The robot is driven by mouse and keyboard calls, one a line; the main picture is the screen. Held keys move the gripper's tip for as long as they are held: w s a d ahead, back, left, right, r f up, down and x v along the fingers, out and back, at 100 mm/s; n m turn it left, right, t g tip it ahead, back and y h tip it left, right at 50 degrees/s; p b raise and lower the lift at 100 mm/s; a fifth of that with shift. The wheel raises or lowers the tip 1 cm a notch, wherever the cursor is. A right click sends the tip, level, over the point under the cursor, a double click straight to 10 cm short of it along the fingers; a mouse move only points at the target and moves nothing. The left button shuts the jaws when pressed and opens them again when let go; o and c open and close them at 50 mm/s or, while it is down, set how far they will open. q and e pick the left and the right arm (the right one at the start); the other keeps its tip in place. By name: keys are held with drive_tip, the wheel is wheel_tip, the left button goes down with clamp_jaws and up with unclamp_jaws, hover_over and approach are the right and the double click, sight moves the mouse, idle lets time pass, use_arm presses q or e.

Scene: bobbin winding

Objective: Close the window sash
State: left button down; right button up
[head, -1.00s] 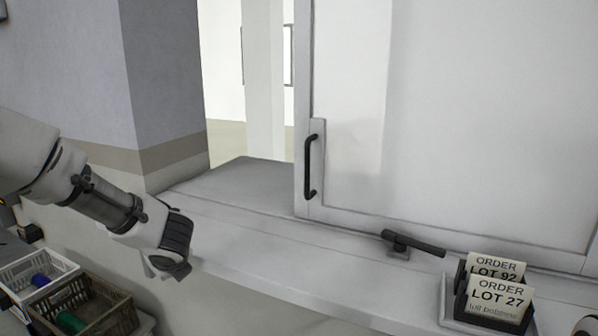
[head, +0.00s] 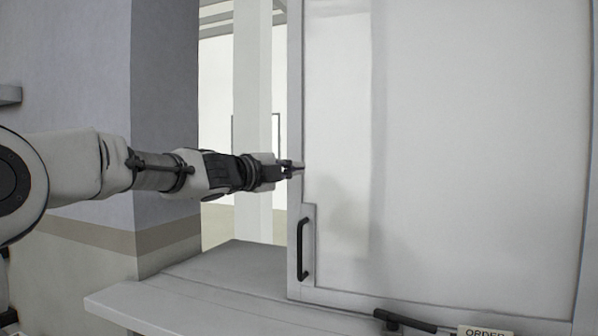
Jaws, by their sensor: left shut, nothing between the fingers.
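The window sash (head: 470,140) is a white-framed pane that covers the right part of the opening. A gap at its left shows the room beyond. A black bar handle (head: 301,249) stands upright on the sash's lower left edge. My left gripper (head: 297,168) is shut and empty, level with the sash's left frame and above the handle. I cannot tell whether its tips touch the frame. My right gripper is not in view.
A grey sill (head: 215,290) runs below the sash. A black lever (head: 405,321) lies on it at the lower right, beside an order card (head: 485,332) cut off by the picture edge. A grey wall pillar (head: 165,120) stands at the left.

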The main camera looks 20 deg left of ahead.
sight(310, 167)
use_arm(q)
drive_tip(key=p+x, duration=0.3)
drive_tip(key=x, duration=0.5)
drive_tip(key=shift+w+p, duration=0.3)
drive_tip(key=a+p, duration=0.2)
drive_tip(key=a, duration=0.2)
drive_tip(key=shift+s+f, duration=0.1)
drive_tip(key=shift+f, duration=0.05)
drive_tip(key=shift+a+f, duration=0.15)
drive_tip(key=shift+a, duration=0.05)
drive_tip(key=shift+d, duration=0.25)
